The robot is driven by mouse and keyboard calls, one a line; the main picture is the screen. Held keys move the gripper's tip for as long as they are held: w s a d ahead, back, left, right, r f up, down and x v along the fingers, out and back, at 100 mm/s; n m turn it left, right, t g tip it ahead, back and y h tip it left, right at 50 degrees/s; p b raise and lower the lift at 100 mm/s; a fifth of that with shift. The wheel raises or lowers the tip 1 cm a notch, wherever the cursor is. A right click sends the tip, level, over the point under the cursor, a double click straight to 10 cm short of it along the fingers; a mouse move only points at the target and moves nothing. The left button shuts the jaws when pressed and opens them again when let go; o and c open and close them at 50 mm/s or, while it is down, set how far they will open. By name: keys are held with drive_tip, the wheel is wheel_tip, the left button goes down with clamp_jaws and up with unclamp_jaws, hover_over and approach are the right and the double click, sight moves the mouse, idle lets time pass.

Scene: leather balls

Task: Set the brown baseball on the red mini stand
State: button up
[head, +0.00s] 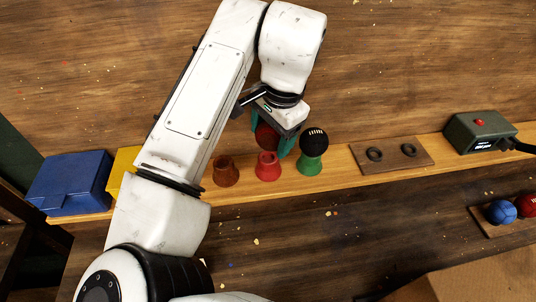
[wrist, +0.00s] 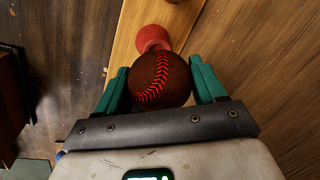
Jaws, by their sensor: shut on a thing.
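The brown baseball (wrist: 158,82) with red stitching is held between the two green fingers of my gripper (wrist: 160,86). In the head view the ball (head: 267,137) shows partly behind the fingers of my gripper (head: 272,134). The red mini stand (head: 268,167) is upright on the wooden shelf, just below the ball in the picture. In the wrist view the stand (wrist: 152,38) shows beyond the ball, partly covered by it. I cannot tell whether ball and stand touch.
A brown stand (head: 227,171) is left of the red one. A green stand (head: 311,164) bearing a black ball (head: 314,142) is close on its right.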

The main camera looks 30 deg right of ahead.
drive_tip(key=shift+w+f, duration=0.25)
drive_tip(key=shift+f, duration=0.1)
drive_tip(key=f+b, duration=0.1)
drive_tip(key=f, duration=0.1)
drive_tip(key=f+b, duration=0.1)
drive_tip(key=b, duration=0.1)
drive_tip(key=shift+w+f, duration=0.35)
drive_tip(key=shift+f, duration=0.15)
drive_tip(key=o, duration=1.1)
drive_tip(key=r, duration=0.4)
drive_tip(key=s+r, duration=0.1)
drive_tip(key=r, duration=0.3)
drive_tip(key=s+r, duration=0.1)
drive_tip(key=r, duration=0.3)
drive_tip(key=shift+s+d+b, duration=0.15)
drive_tip(key=shift+d+b, duration=0.15)
drive_tip(key=shift+b, duration=0.05)
